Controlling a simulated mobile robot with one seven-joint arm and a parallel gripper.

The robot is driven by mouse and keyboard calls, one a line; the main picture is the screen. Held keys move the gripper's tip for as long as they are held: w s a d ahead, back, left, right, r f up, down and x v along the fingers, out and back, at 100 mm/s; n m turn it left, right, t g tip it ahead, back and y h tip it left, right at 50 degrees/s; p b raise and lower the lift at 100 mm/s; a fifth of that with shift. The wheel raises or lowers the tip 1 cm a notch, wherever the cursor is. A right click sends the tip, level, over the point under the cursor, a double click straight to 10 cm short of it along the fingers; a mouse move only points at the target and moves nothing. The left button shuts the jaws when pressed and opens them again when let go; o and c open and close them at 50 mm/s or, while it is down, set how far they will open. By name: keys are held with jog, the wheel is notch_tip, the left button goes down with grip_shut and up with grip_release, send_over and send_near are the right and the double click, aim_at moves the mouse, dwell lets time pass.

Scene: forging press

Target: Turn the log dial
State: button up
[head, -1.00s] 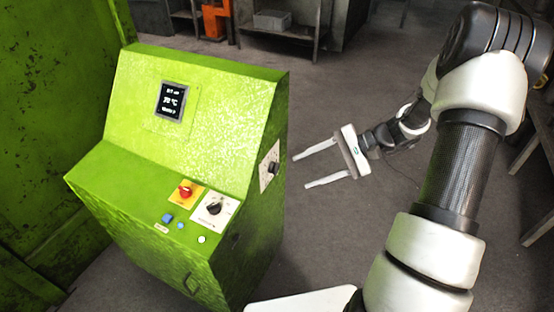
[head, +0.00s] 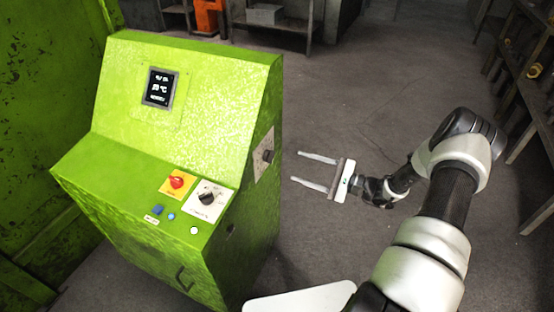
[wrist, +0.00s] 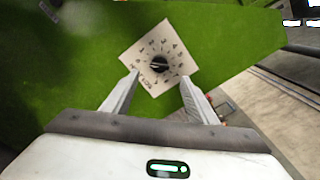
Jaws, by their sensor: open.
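A black dial on a pale square plate with markings shows in the wrist view (wrist: 159,63), between and beyond my fingertips. The plate's lettering is too small to read surely; this appears to be the log dial. In the head view a black knob (head: 267,155) on a pale plate sits on the green console's right side face. My gripper (head: 308,169) is open and empty to the right of that face, fingers pointing left at it, with a gap between. Another black dial (head: 207,198) on a white plate sits on the console's sloped front panel.
The green console (head: 190,75) also carries a small display (head: 159,87), a red knob (head: 177,182) on a yellow plate, and small buttons. Clear floor lies right of the console. Shelving (head: 525,80) stands at the far right, a low bench (head: 265,20) at the back.

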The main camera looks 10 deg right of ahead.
aim_at(273, 158)
jog(key=x, duration=0.9)
jog(key=shift+w+a, duration=0.15)
jog(key=shift+a, duration=0.1)
jog(key=c, duration=1.1)
jog(key=shift+o, duration=0.2)
jog(key=shift+m, duration=0.4)
jog(key=m, duration=1)
jog(key=shift+w+d+m+b, duration=0.15)
jog(key=shift+m+b, duration=0.2)
jog(key=shift+m, duration=0.05)
